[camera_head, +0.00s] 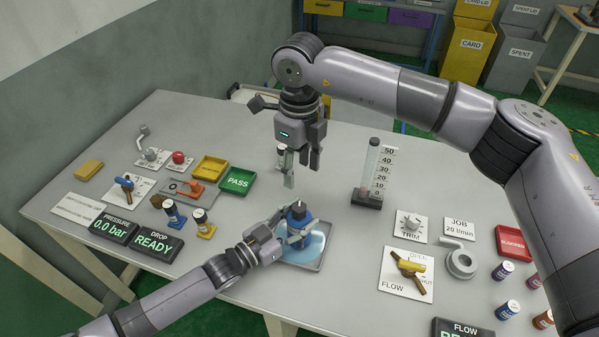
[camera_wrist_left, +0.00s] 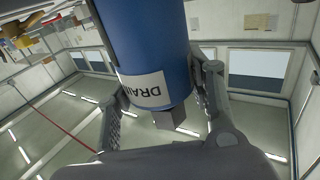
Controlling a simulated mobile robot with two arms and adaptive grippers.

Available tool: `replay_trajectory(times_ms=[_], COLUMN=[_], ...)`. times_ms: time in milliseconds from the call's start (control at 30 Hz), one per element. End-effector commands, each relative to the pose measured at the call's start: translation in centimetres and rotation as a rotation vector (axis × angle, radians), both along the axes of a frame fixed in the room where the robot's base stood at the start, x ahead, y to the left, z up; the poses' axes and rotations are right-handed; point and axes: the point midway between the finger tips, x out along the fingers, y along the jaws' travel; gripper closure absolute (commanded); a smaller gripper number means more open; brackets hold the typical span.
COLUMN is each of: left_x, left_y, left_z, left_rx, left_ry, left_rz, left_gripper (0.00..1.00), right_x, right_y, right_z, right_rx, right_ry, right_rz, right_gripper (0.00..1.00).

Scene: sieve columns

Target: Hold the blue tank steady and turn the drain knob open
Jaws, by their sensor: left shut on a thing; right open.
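The blue tank (camera_head: 299,216) stands upright over a light-blue round patch in a shallow grey tray (camera_head: 316,262). My left gripper (camera_head: 287,230) is shut around the tank from the left. In the left wrist view the blue tank (camera_wrist_left: 150,45) sits between my left gripper's fingers (camera_wrist_left: 163,98), with a white DRAIN label facing the camera. A dark squarish piece, likely the drain knob (camera_wrist_left: 172,119), sticks out of the tank's end.
A clear measuring column (camera_head: 370,165) stands right of my right gripper. Yellow and green PASS (camera_head: 237,180) trays and small bottles lie left. The FLOW valve plate (camera_head: 405,275), TRIM dial (camera_head: 410,225) and red tray (camera_head: 513,243) lie right. Free table surface lies between column and tank.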

Motion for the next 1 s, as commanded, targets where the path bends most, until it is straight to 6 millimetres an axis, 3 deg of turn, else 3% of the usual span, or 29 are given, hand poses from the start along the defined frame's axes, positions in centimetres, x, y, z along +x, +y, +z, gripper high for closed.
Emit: replay_trajectory(times_ms=[233,267,300,600,1000], left_x=[-0.03,-0.03,-0.03,-0.01,-0.47], left_y=[0.01,0.01,0.00,0.00,0.63], left_z=[-0.07,-0.07,-0.07,-0.03,-0.13], left_rx=[0.000,0.000,0.000,0.001,0.002], left_ry=[0.001,0.001,0.001,0.001,0.001], left_rz=[0.000,0.000,0.000,0.000,0.001], left_gripper=[0.96,0.52,0.49,0.29,0.29], right_x=[0.01,0.01,0.01,0.01,0.01], right_y=[0.02,0.02,0.02,0.02,0.02], right_z=[-0.01,-0.02,-0.02,-0.04,-0.04], right_rx=[0.000,0.000,0.000,0.000,0.000], right_ry=[0.000,0.000,0.000,0.000,0.000], right_rz=[0.000,0.000,0.000,0.000,0.000], right_gripper=[0.53,0.53,0.53,0.53,0.53])
